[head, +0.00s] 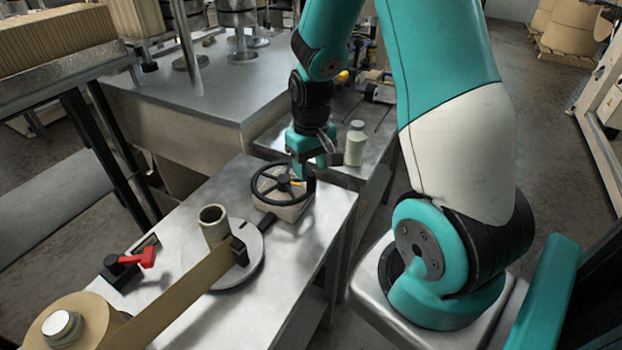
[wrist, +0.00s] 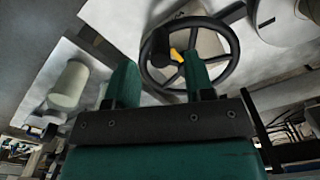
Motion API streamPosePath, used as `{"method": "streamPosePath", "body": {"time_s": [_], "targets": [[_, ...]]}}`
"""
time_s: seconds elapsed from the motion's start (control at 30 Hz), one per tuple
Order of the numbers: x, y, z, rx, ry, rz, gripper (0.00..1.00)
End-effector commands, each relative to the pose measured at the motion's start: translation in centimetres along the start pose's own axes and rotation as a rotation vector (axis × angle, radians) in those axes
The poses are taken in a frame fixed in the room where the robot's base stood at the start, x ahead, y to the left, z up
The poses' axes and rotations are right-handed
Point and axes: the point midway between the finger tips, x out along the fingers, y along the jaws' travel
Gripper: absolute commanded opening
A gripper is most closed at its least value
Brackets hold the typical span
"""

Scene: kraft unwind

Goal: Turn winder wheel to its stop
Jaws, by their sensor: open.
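The black winder wheel (head: 283,183) sits on a pale block (head: 288,208) on the metal table. It has several spokes and a yellow mark near its hub. In the wrist view the wheel (wrist: 188,52) lies just beyond my gripper (wrist: 163,78), and the right finger overlaps its rim in the picture. In the head view my gripper (head: 314,165) is above the wheel's far right side. The two teal fingers are apart with no object visibly held. I cannot tell whether a finger touches the rim.
A pale bottle (head: 355,143) stands just behind my gripper. On the table are a round plate (head: 240,270) with a cardboard core (head: 213,226), a kraft paper roll (head: 75,325) whose strip runs to the plate, and a red-handled clamp (head: 135,259).

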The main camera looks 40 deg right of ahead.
Motion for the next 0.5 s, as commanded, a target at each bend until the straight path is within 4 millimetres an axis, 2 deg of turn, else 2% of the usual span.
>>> {"method": "streamPosePath", "body": {"time_s": [0.03, 0.2, 0.5], "targets": [[1.1, 0.0, 0.1, 0.0, -0.006, -0.001, 0.49], [3.5, 0.0, 0.1, 0.0, -0.003, -0.001, 0.49], [4.6, 0.0, 0.0, 0.0, 0.002, 0.0, 0.49]]}}
